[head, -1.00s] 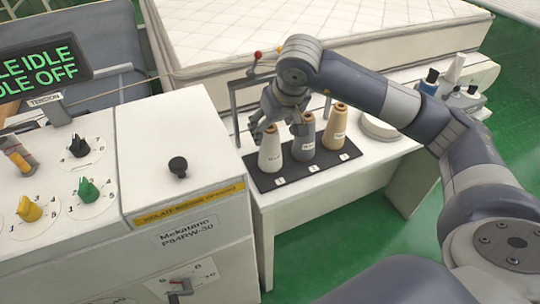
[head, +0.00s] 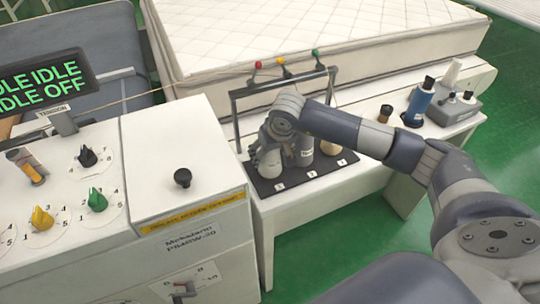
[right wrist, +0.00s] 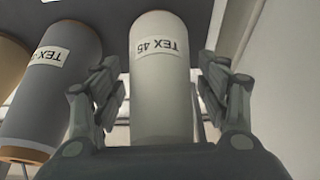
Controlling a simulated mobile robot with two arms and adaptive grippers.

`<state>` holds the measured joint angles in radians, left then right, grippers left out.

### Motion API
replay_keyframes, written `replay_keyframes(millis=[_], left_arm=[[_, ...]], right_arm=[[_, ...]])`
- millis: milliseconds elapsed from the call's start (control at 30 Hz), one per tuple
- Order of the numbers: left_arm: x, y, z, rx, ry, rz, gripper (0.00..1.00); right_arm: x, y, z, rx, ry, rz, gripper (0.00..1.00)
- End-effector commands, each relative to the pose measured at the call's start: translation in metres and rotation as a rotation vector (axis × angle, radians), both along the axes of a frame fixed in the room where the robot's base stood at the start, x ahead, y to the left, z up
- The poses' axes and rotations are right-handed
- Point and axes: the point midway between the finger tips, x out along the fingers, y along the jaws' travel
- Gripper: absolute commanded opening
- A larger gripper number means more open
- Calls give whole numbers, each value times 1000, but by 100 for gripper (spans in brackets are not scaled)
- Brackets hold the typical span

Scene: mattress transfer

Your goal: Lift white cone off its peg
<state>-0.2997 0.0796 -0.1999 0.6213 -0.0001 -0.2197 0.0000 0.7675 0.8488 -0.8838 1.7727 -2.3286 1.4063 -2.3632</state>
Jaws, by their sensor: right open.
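The white cone (head: 268,162) stands on the black peg board (head: 297,182) at its left place in the head view. In the right wrist view the white cone (right wrist: 161,85), labelled TEX 45, sits between the two fingers. My right gripper (head: 272,142) is around the cone's upper part in the head view. In the right wrist view the fingers of the right gripper (right wrist: 160,95) are open, with a gap on each side of the cone. The peg under the cone is hidden. My left gripper is not in view.
A grey cone (head: 303,150) stands close to the right of the white one, then a tan cone (head: 330,147) partly hidden by my arm. A metal frame (head: 236,125) with coloured knobs rises behind. The control cabinet is at left.

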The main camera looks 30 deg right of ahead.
Motion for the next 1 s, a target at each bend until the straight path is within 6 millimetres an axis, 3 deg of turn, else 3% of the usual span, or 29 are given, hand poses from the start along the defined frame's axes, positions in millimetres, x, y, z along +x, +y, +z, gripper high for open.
replay_keyframes(millis=[133, 300, 400, 733, 1000], left_arm=[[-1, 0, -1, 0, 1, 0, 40], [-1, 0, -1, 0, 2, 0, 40], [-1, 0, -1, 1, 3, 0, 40], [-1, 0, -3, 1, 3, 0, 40], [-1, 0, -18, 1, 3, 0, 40]], right_arm=[[0, 0, 0, 0, 0, 0, 68], [0, 0, 0, 0, 0, 0, 30], [0, 0, 0, 0, 0, 0, 12], [1, 0, 6, 0, -3, -1, 12], [2, 0, 50, 0, -8, -1, 12]])
